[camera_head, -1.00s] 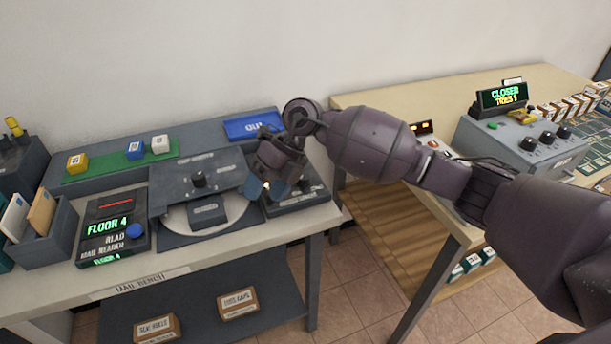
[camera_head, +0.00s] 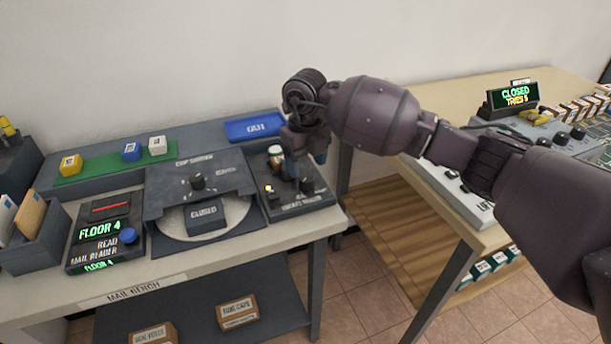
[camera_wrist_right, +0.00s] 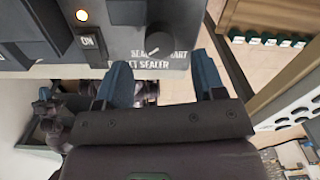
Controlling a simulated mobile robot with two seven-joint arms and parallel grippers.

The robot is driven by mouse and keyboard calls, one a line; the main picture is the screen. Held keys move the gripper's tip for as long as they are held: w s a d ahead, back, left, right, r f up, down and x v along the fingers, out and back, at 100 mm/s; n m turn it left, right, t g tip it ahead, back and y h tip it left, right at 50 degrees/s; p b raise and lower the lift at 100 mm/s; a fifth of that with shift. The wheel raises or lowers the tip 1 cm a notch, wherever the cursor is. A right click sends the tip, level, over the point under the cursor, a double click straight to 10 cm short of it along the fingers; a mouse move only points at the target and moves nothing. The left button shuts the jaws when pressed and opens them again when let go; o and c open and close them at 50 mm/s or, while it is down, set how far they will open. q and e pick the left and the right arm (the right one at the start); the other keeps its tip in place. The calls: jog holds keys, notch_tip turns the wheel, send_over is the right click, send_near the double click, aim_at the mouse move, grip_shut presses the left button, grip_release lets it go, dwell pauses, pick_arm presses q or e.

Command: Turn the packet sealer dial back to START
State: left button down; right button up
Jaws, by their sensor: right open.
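The packet sealer (camera_head: 285,208) is a dark grey box at the right end of the mail bench. Its small dark dial (camera_head: 306,186) is on the right of its top; the dial (camera_wrist_right: 150,64) also shows in the right wrist view, near the SEAL and START labels. My right gripper (camera_head: 305,158) is open and empty above the sealer, blue fingers pointing down. In the right wrist view, the dial appears between the fingertips (camera_wrist_right: 162,68), with no visible contact.
A lit ON switch (camera_wrist_right: 86,30) is on the sealer, left of the dial. A round-plated station (camera_head: 197,215) stands left of it, a blue tray (camera_head: 254,128) behind. A wooden table (camera_head: 440,185) with a control box (camera_head: 455,190) is to the right.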

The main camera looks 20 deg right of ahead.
aim_at(307, 178)
jog(key=shift+f+b, duration=0.3)
jog(key=shift+f, duration=1.75)
jog(key=c, duration=0.9)
